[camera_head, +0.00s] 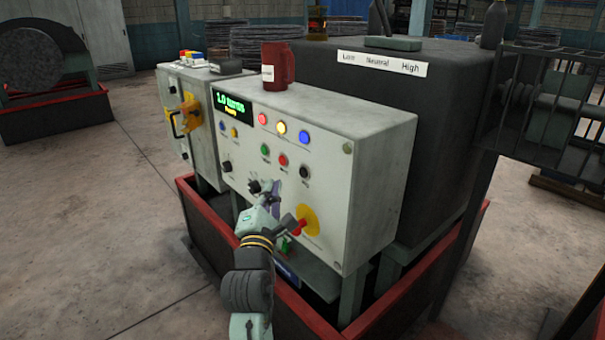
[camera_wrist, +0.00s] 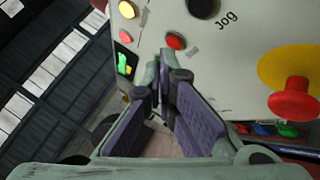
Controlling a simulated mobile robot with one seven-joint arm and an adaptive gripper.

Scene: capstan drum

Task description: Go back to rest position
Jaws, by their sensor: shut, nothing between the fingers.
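My gripper (camera_head: 264,188) is in front of the grey control panel (camera_head: 320,165), at its lower middle. In the wrist view my gripper (camera_wrist: 163,75) is shut, with its purple-padded fingers together and nothing held. The wrist view shows a black knob (camera_wrist: 202,8) beside the word "Jog" beyond the fingertips. A red button (camera_wrist: 175,41) sits close above them. A red mushroom button on a yellow disc (camera_wrist: 294,98) is to the right. In the head view that yellow disc (camera_head: 310,219) is right of my gripper. I cannot tell whether the fingertips touch the panel.
A red jug (camera_head: 278,66) stands on top of the panel. A lit green display (camera_head: 233,107) is at its upper left. A smaller cabinet with a yellow switch (camera_head: 184,118) stands to the left. A red low wall (camera_head: 215,228) surrounds the base. Open concrete floor (camera_head: 90,230) lies left.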

